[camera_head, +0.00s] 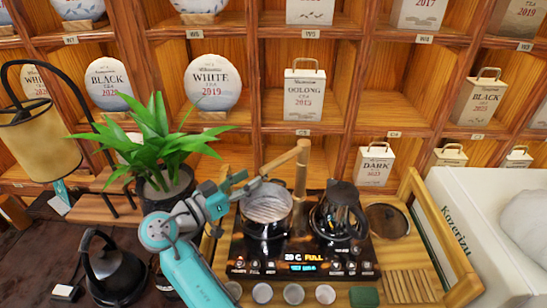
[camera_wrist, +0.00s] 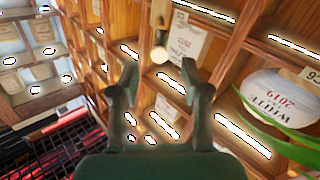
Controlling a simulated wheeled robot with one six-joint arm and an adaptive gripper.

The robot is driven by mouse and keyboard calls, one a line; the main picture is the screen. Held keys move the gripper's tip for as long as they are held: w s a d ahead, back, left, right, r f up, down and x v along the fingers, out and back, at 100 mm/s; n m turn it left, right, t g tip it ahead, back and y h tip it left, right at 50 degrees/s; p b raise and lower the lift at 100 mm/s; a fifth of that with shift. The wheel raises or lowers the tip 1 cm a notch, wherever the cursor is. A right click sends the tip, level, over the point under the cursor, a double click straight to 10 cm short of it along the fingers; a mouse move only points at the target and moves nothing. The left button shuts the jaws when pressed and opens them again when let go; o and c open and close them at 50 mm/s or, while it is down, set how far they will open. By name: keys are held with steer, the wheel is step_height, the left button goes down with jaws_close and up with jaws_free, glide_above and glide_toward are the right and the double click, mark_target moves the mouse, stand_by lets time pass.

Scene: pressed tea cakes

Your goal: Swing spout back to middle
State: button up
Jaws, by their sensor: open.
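The wooden spout (camera_head: 284,158) reaches left and toward me from the top of an upright post (camera_head: 301,185). Its outer end is over the left pot (camera_head: 265,205) on the black tea stove (camera_head: 300,258). My gripper (camera_head: 252,184) is close to the spout's outer end, above the left pot's rim. In the wrist view, my gripper's (camera_wrist: 157,72) two dark fingers are apart. The wooden spout (camera_wrist: 160,28) shows just beyond and between the fingertips, with a pale round tip. I cannot tell whether a finger touches it.
A dark kettle (camera_head: 340,215) stands on the stove's right side. Several small cups (camera_head: 293,293) line the tray's front. A leafy plant (camera_head: 155,140) is close to my arm on the left. Wooden shelves with tea packages (camera_head: 304,95) rise behind. A white box (camera_head: 480,225) is at right.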

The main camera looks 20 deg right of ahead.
mark_target(276, 163)
steer(key=x, duration=1)
steer(key=shift+s, duration=0.1)
jaws_close()
